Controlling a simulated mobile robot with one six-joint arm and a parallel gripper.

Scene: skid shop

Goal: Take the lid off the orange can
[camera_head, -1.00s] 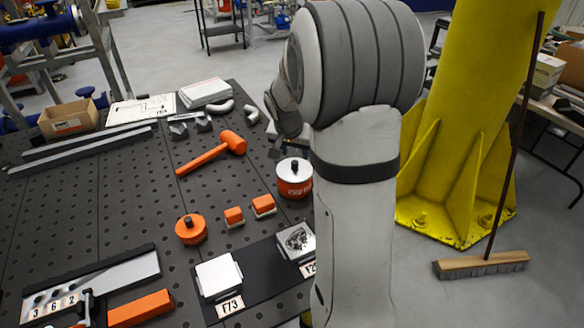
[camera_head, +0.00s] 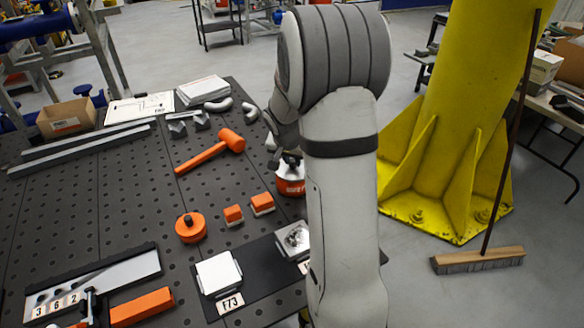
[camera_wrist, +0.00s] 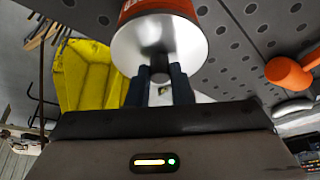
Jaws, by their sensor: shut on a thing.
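The orange can (camera_head: 291,187) stands on the dark perforated table beside my arm. Its silver lid (camera_wrist: 185,42) with a dark knob (camera_wrist: 155,60) is on top, and the wrist view shows no gap between lid and can. The can's orange wall also shows at the top of the wrist view (camera_wrist: 150,6). My gripper (camera_wrist: 159,76) is shut on the knob, one dark finger on each side. In the head view, my gripper (camera_head: 290,158) is directly above the can and partly hides the lid.
A black mat (camera_head: 258,262) with white plates is in front. A yellow column (camera_head: 470,110) stands to the right.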

